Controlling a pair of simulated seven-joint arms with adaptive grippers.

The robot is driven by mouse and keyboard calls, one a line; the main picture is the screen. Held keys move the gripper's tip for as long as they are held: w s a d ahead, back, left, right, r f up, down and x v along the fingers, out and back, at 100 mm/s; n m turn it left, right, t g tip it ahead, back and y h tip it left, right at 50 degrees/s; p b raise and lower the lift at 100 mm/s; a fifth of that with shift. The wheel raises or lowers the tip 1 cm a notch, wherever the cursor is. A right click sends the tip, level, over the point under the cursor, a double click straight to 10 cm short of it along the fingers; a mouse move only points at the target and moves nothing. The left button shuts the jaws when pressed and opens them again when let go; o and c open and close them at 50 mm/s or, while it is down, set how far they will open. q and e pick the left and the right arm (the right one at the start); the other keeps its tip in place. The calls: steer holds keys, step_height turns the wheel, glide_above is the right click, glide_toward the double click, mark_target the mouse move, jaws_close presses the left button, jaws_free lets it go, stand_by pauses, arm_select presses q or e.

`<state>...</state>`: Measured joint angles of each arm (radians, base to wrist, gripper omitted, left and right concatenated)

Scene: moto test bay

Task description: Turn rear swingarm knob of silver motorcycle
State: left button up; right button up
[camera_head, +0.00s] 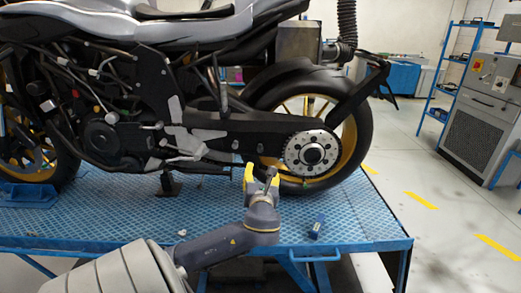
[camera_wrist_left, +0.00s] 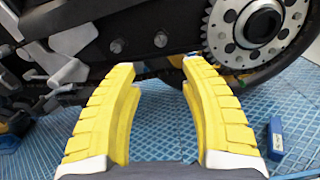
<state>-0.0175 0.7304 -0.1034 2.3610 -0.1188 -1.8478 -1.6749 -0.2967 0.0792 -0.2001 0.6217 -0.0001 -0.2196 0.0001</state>
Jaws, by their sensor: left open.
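The silver motorcycle (camera_head: 130,28) stands side-on on a blue platform. Its black rear swingarm (camera_head: 265,128) runs back to the rear wheel. Two small silver knobs sit low on the swingarm: the rear one (camera_head: 259,148) and the front one (camera_head: 235,144). In the left wrist view the rear knob (camera_wrist_left: 160,40) is just beyond the gap between my fingertips, and the front knob (camera_wrist_left: 116,46) is near the left fingertip. My left gripper (camera_head: 260,174) has yellow fingers, points up at the swingarm from below, and is open and empty (camera_wrist_left: 158,68). My right gripper is not in view.
The toothed rear sprocket (camera_head: 311,153) is right of the knobs, close to my right finger in the wrist view. A small blue block (camera_head: 315,230) lies on the blue platform (camera_head: 370,222). A grey cabinet (camera_head: 478,130) and blue shelf stand at the right.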

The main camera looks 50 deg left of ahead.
mark_target(260, 150)
arm_select(q)
steer(key=x, duration=1.6)
steer(key=shift+a, duration=0.1)
steer(key=shift+f, duration=0.1)
jaws_close()
